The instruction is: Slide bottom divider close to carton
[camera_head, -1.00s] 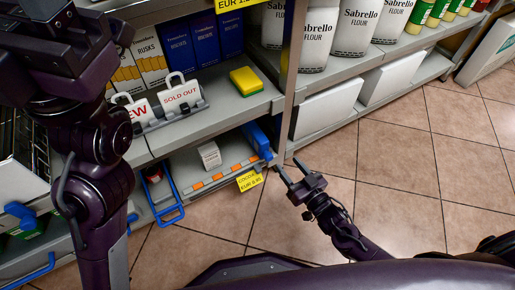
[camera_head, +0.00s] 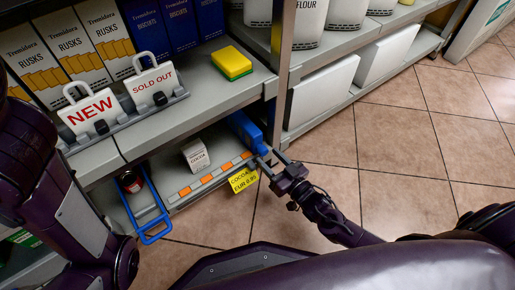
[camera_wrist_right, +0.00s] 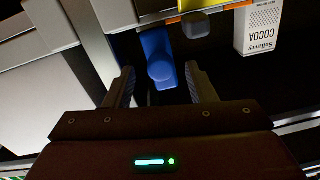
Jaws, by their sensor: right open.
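On the bottom shelf, a blue divider (camera_head: 244,131) stands at the right end, by the shelf upright. A small white cocoa carton (camera_head: 196,155) stands on the same shelf to its left, with a gap between them. My right gripper (camera_head: 268,161) is open, with its fingertips at the front end of this divider. In the right wrist view, the divider's blue knob (camera_wrist_right: 160,72) lies between the two open fingers, and the cocoa carton (camera_wrist_right: 260,28) is at the upper right. A second blue divider (camera_head: 148,215) is at the left, beside a dark jar with a red label. My left gripper is out of view.
A yellow price tag (camera_head: 242,179) hangs on the bottom shelf's front edge. Above are a yellow sponge (camera_head: 231,62), NEW and SOLD OUT signs (camera_head: 154,85), and rusks boxes (camera_head: 63,62). The tiled floor (camera_head: 400,150) at the right is clear.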

